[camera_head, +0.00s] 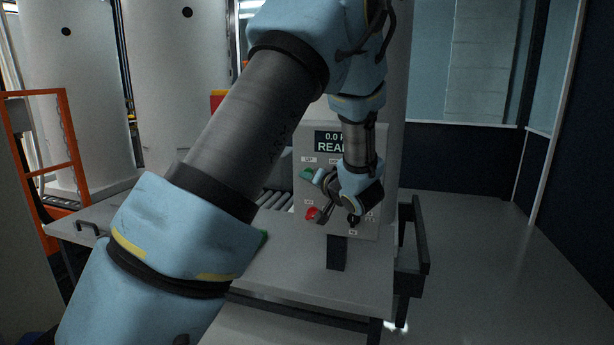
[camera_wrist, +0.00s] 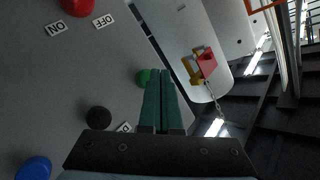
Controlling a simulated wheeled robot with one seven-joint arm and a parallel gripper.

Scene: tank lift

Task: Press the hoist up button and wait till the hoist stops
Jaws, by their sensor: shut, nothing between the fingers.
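The grey control panel (camera_head: 361,225) stands on the bench, with a display (camera_head: 330,141) reading "0.0" and part of "READY". An "UP" label (camera_head: 308,160) is at its upper left. My gripper (camera_head: 307,174) is at the panel's left side, with its fingertips just below that label. In the wrist view its dark green fingers (camera_wrist: 160,75) are together and empty. A green button (camera_wrist: 143,76) is beside and partly behind the fingertips. I cannot tell whether they touch it. A black button (camera_wrist: 98,117), a blue button (camera_wrist: 33,168) and a red button (camera_wrist: 78,5) also show.
Large white tanks (camera_head: 72,90) stand at the left, near an orange rail (camera_head: 72,135). A red and yellow fitting with a chain (camera_wrist: 206,66) hangs by a white tank in the wrist view. Floor at the right (camera_head: 480,265) is clear. My arm hides part of the panel.

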